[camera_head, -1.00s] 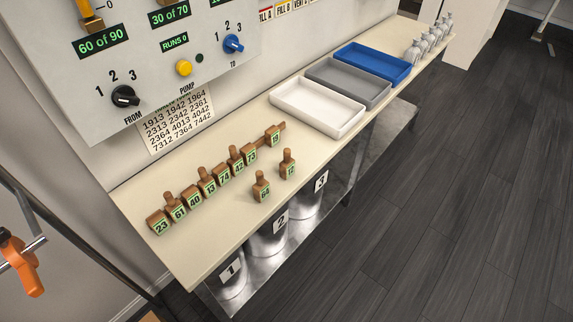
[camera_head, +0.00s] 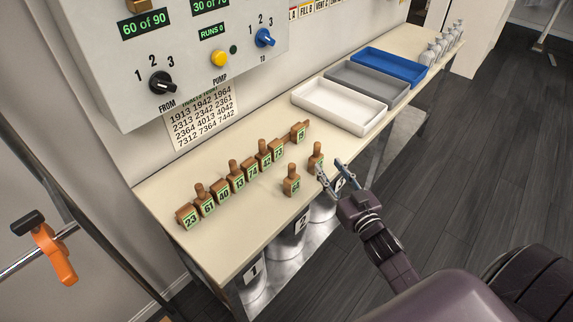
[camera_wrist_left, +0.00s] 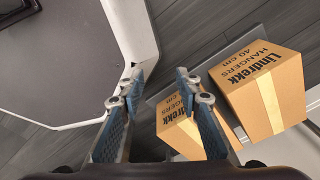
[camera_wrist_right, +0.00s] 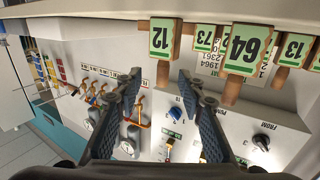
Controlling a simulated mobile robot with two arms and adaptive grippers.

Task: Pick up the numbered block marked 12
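The block marked 12 (camera_wrist_right: 160,42) is wooden with a green number plate and a knob-like handle. It stands upright at the table's front edge in the head view (camera_head: 316,157), its number partly covered by my right gripper (camera_head: 331,167). In the right wrist view it appears inverted, just ahead of the gap between the fingertips (camera_wrist_right: 159,80). My right gripper is open and empty, and no clear contact shows. My left gripper (camera_wrist_left: 160,74) is open and empty, away from the table, and is out of the head view.
Block 64 (camera_head: 291,182) stands close left of block 12. A row of several numbered blocks (camera_head: 237,178) stands behind. A white tray (camera_head: 340,106) lies farther along the table (camera_head: 245,230). Cardboard boxes (camera_wrist_left: 262,88) are near my left gripper.

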